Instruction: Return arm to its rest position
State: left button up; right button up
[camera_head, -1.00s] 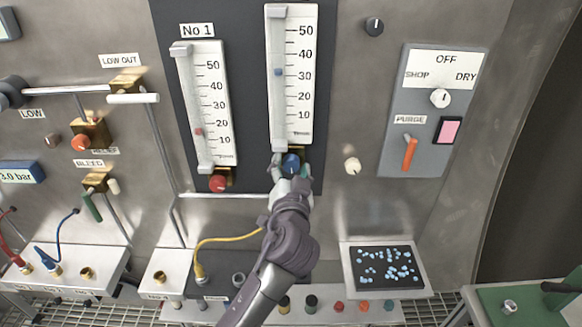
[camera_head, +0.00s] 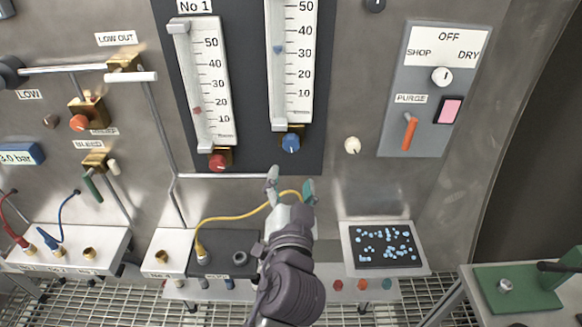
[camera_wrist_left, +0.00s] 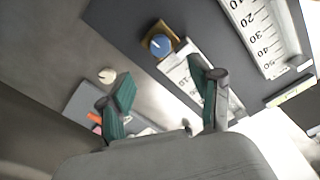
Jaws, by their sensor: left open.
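My left gripper (camera_head: 290,188) is open and empty in the head view. It is in front of the steel panel, below the blue knob (camera_head: 291,142) of the right flowmeter (camera_head: 291,70), and apart from it. In the left wrist view its two green-padded fingers (camera_wrist_left: 165,100) stand spread with nothing between them. The blue knob also shows there (camera_wrist_left: 160,43), beyond the fingers. My left arm rises from the bottom of the head view and hides part of the shelf. My right gripper does not show.
A yellow hose (camera_head: 235,218) curves behind the gripper from a dark block (camera_head: 222,265). A small tray of blue bits (camera_head: 424,268) stands to the right. A red knob (camera_head: 218,161), an orange purge lever (camera_head: 409,133) and a green-topped bench (camera_head: 530,302) are nearby.

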pick_arm(q)
jog(key=shift+s, duration=0.35)
jog(key=shift+f, duration=0.1)
